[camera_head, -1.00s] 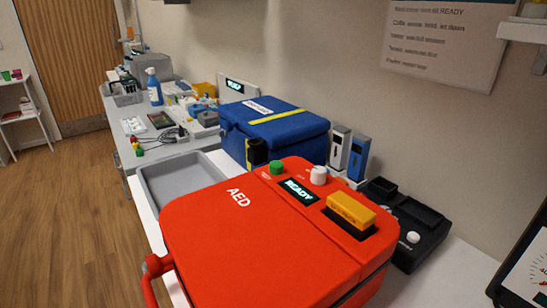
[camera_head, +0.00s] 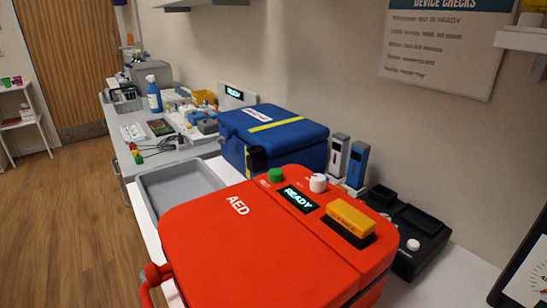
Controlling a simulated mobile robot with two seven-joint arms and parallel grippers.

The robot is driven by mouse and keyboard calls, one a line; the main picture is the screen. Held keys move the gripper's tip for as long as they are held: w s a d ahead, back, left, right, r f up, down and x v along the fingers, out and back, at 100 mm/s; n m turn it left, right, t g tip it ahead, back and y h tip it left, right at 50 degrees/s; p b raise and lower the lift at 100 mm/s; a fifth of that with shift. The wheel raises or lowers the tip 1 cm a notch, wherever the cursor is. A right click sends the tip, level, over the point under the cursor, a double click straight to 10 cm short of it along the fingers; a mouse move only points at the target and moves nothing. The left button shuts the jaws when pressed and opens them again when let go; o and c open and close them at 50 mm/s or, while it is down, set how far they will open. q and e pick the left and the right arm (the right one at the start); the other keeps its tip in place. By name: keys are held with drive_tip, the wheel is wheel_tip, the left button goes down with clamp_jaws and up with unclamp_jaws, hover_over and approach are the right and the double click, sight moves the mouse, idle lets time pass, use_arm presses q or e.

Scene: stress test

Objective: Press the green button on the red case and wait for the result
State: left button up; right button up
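The red case (camera_head: 235,245), marked AED, lies on the white counter in the lower middle of the head view. Its green button (camera_head: 275,175) is at the far left end of the control strip. The small display (camera_head: 298,199) beside it reads READY. A white knob (camera_head: 318,183) and a yellow-orange block (camera_head: 350,218) are also on the strip. Neither of my grippers is in view.
A grey tray (camera_head: 150,185) is left of the case. A blue case (camera_head: 300,151) with a yellow strap stands behind it. Two handheld devices stand upright in a black-and-white stand right of that. A black dock (camera_head: 425,222) sits at the right. A wall sign (camera_head: 440,50) hangs above.

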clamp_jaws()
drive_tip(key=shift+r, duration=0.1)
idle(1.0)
